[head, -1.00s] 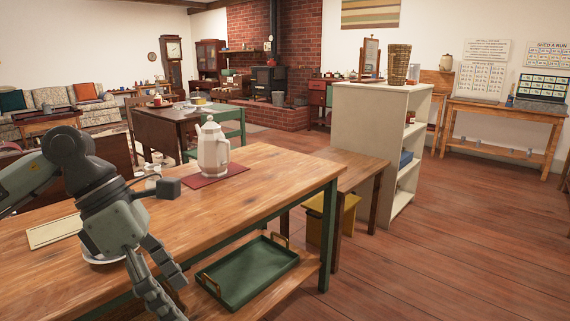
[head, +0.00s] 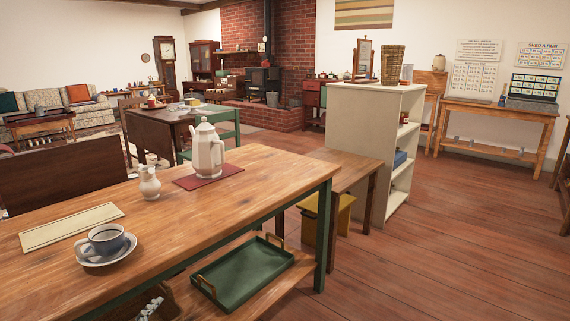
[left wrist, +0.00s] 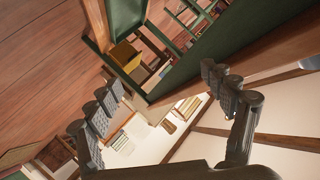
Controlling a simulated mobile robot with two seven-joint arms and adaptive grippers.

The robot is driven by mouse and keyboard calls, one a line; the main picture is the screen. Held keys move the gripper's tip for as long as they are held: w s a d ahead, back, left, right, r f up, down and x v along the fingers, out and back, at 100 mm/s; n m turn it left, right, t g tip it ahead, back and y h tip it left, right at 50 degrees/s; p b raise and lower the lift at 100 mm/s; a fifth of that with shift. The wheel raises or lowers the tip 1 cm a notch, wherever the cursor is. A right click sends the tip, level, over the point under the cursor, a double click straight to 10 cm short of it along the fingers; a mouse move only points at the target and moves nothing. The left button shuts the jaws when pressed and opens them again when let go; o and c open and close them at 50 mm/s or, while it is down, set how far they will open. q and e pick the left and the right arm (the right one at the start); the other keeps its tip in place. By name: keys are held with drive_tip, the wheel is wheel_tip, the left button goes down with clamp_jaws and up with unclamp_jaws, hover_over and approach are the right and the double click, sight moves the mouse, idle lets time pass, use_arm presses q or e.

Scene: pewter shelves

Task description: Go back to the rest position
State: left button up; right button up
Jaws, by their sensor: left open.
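My left gripper (left wrist: 162,84) is open and empty in the left wrist view, its two fingers spread apart. In the head view only a small grey part of it (head: 150,309) seems to show at the bottom edge, below the front of the wooden table (head: 262,185). My right gripper is in neither view.
On the table are a cup (head: 106,238) on its saucer (head: 88,262), a small creamer (head: 149,184), a tall pot (head: 207,150) on a red mat (head: 184,183) and a cream board (head: 70,226). A green tray (head: 240,276) lies on the shelf below. A yellow stool (head: 310,229) and white shelves (head: 352,118) stand beyond. Floor at right is clear.

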use_arm(q)
drive_tip(key=s+a+f+n+g, duration=0.1)
drive_tip(key=s+f+g, duration=0.4)
drive_tip(key=s+f, duration=0.6)
drive_tip(key=s+a+f+n+g+y, duration=0.1)
drive_tip(key=s+f+n+g, duration=0.3)
drive_tip(key=s+f, duration=0.7)
drive_tip(key=s+g, duration=0.1)
drive_tip(key=s, duration=0.2)
drive_tip(key=shift+a, duration=0.4)
